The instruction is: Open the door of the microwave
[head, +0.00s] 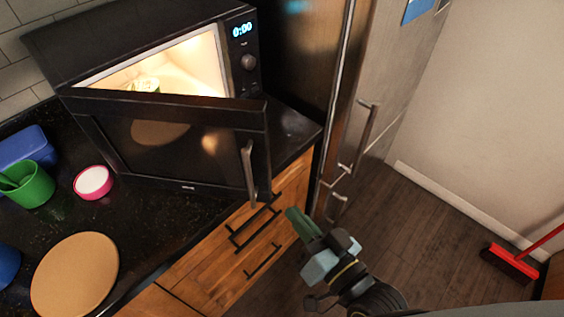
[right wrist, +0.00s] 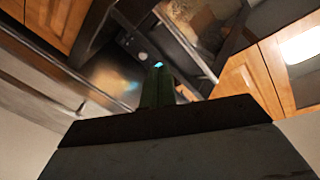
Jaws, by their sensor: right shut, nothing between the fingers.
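The black microwave (head: 140,40) stands on the dark counter at the upper left of the head view. Its door (head: 180,150) is swung part way open, hinged on the left, and the lit inside shows above it. The door's metal handle (head: 249,172) is at its right end. My right gripper (head: 300,222) is below and right of the handle, apart from it, in front of the drawers. Its green fingers are shut and empty. In the right wrist view the green fingers (right wrist: 158,88) point up toward the blurred surfaces above. My left gripper is not in view.
A small container (head: 147,85) sits inside the microwave. A green cup (head: 28,184), a pink bowl (head: 93,182) and a round wooden board (head: 75,275) are on the counter. A fridge with a metal handle (head: 366,130) stands right of the microwave. A red broom (head: 510,264) is at far right.

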